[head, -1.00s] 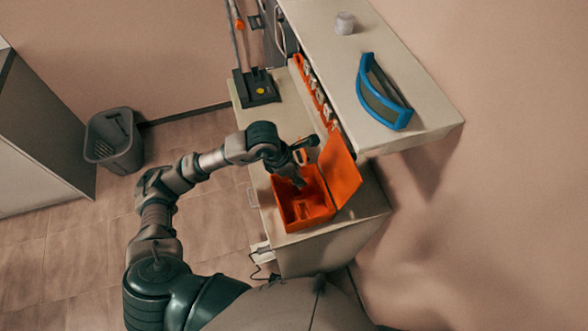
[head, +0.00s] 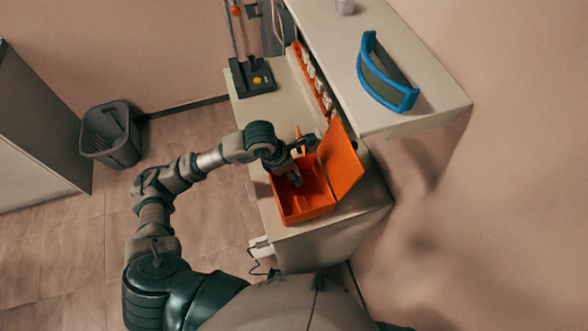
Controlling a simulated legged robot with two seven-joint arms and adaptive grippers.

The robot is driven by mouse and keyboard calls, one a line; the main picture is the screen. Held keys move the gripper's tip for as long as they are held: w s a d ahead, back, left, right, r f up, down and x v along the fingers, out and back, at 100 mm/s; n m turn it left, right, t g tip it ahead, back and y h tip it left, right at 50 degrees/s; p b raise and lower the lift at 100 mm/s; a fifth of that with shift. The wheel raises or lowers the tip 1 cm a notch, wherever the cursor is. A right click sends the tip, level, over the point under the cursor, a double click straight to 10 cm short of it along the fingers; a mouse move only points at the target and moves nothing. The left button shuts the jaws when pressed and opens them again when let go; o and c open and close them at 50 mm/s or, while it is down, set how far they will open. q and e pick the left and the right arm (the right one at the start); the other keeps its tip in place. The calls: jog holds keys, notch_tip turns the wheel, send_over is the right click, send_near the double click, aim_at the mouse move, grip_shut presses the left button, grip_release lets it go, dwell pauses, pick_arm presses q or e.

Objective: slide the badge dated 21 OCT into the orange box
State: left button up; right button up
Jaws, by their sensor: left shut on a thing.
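The orange box (head: 308,208) stands open on the lower counter, its lid (head: 341,160) raised on the right side. My left gripper (head: 295,179) is at the box's far left part, with its fingertips over or just inside the opening; I cannot tell how deep. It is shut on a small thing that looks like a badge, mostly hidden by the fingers. No date can be read. My right gripper is not in view.
An orange strip with several small white things (head: 315,75) runs along the counter's back. A blue-framed visor (head: 385,75) and a pale cup (head: 345,6) are on the upper shelf. A black device (head: 251,76) stands beyond; a grey bin (head: 111,135) is on the floor.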

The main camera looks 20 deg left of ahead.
pick_arm(q)
jog(key=shift+a, duration=0.25)
jog(key=o, duration=0.8)
jog(key=shift+a, duration=0.1)
jog(key=shift+o, duration=1.4)
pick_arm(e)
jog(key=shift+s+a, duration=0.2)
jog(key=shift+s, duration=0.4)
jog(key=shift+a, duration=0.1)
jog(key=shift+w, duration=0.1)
